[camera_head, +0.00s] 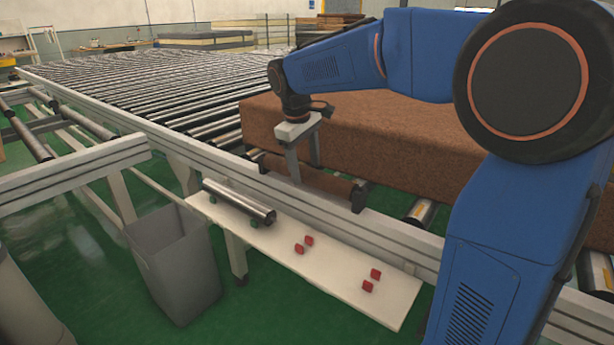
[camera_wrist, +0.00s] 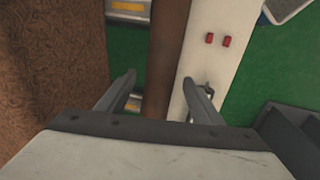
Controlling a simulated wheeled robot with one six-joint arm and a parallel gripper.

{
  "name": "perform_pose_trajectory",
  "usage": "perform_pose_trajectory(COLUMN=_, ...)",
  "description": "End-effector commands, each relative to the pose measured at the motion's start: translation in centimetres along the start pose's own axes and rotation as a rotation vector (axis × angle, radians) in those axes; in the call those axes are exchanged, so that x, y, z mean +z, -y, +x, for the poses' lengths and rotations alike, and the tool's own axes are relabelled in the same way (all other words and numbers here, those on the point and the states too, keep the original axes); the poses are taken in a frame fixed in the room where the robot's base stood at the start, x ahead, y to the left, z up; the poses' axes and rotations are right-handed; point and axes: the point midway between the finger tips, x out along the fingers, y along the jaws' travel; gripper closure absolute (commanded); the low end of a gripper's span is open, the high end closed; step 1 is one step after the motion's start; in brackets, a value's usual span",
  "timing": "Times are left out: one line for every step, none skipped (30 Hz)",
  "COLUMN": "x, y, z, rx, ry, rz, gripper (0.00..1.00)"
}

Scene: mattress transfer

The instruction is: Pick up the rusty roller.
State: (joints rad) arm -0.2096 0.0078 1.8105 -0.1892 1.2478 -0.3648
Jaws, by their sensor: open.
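The rusty roller (camera_head: 328,183) is a dark brown bar lying along the near side of the conveyor, below the large brown mattress (camera_head: 375,135). My gripper (camera_head: 306,172) is open over the roller, with its fingers pointing down. The near finger shows in front of the roller. In the wrist view the rusty roller (camera_wrist: 170,40) runs between the two spread fingers of my gripper (camera_wrist: 159,80), nearer the middle, with gaps on both sides. The lower part of the roller is hidden by the gripper body there.
A white shelf board (camera_head: 335,285) below the conveyor rail holds a shiny steel roller (camera_head: 238,203) and several red blocks (camera_head: 299,249). A grey bin (camera_head: 175,262) stands on the green floor at left. The conveyor's steel rollers (camera_head: 150,90) stretch away behind.

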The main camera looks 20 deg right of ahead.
Motion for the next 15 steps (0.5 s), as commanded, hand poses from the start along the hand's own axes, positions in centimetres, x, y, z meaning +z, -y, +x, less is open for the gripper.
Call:
perform_pose_trajectory(x=0.0, y=0.0, z=0.7, rx=-0.001, ry=0.002, rz=0.000, gripper=0.40)
perform_pose_trajectory(x=0.0, y=0.0, z=1.0, rx=-0.001, ry=0.002, rz=0.000, gripper=0.40)
perform_pose_trajectory(x=0.0, y=0.0, z=1.3, rx=0.000, ry=0.001, rz=0.000, gripper=0.40)
perform_pose_trajectory(x=0.0, y=0.0, z=1.5, rx=0.000, ry=0.000, rz=0.000, gripper=0.40)
perform_pose_trajectory(x=0.0, y=0.0, z=1.7, rx=0.000, ry=0.000, rz=-0.001, gripper=0.40)
perform_pose_trajectory(x=0.0, y=0.0, z=1.8, rx=0.000, ry=0.000, rz=-0.001, gripper=0.40)
perform_pose_trajectory(x=0.0, y=0.0, z=1.9, rx=0.000, ry=0.000, rz=-0.001, gripper=0.40)
perform_pose_trajectory(x=0.0, y=0.0, z=1.9, rx=0.000, ry=0.000, rz=-0.001, gripper=0.40)
perform_pose_trajectory(x=0.0, y=0.0, z=1.9, rx=0.000, ry=0.000, rz=-0.001, gripper=0.40)
perform_pose_trajectory(x=0.0, y=0.0, z=1.9, rx=0.000, ry=0.000, rz=-0.001, gripper=0.40)
perform_pose_trajectory(x=0.0, y=0.0, z=1.9, rx=0.000, ry=0.000, rz=-0.001, gripper=0.40)
perform_pose_trajectory(x=0.0, y=0.0, z=1.9, rx=0.000, ry=0.000, rz=-0.001, gripper=0.40)
perform_pose_trajectory(x=0.0, y=0.0, z=1.9, rx=0.000, ry=0.000, rz=-0.001, gripper=0.40)
perform_pose_trajectory(x=0.0, y=0.0, z=1.9, rx=0.000, ry=0.000, rz=-0.001, gripper=0.47)
perform_pose_trajectory(x=0.0, y=0.0, z=1.9, rx=0.000, ry=0.000, rz=-0.001, gripper=0.57)
